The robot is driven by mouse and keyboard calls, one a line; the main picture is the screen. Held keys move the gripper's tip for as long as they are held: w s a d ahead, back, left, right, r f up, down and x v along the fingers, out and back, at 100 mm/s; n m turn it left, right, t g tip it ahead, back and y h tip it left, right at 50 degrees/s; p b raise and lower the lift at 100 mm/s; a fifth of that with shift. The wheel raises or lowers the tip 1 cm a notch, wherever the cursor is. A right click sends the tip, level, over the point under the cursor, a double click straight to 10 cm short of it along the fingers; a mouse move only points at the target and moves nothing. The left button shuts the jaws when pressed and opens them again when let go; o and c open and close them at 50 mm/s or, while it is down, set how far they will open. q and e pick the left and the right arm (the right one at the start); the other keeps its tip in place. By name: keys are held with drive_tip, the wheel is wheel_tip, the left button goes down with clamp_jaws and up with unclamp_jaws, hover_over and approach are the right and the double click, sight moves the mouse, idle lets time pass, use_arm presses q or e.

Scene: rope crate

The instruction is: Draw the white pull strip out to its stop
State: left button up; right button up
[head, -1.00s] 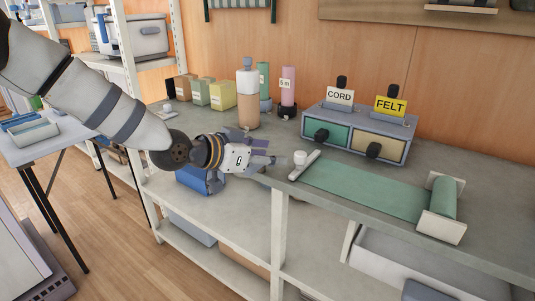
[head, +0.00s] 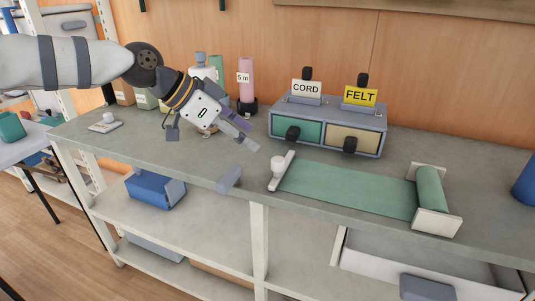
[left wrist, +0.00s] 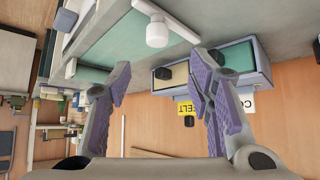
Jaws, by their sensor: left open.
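The white pull strip (head: 283,172) with a round white knob (head: 277,164) lies at the left end of a green sheet (head: 345,188) on the bench. The sheet runs right to a green roll (head: 430,190) between white end plates. My left gripper (head: 248,137) is open and empty, above the bench, to the left of and behind the knob, not touching it. In the left wrist view, the knob (left wrist: 157,34) and strip (left wrist: 168,18) show beyond and above the gap between the open fingers (left wrist: 160,78). My right gripper is in neither view.
A two-drawer box (head: 328,125) with CORD and FELT signs stands behind the sheet. Bottles and a pink cylinder (head: 246,80) stand behind my gripper. A grey-blue block (head: 229,180) sits at the bench's front edge. The bench left of the strip is mostly clear.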

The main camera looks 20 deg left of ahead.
sight(278, 159)
use_arm(q)
drive_tip(key=x, duration=0.5)
drive_tip(key=b+x, duration=0.1)
drive_tip(key=x, duration=0.4)
drive_tip(key=shift+s+d+f+b, duration=0.15)
drive_tip(key=shift+f+b, duration=0.15)
drive_tip(key=shift+w+d+f, duration=0.3)
clamp_jaws()
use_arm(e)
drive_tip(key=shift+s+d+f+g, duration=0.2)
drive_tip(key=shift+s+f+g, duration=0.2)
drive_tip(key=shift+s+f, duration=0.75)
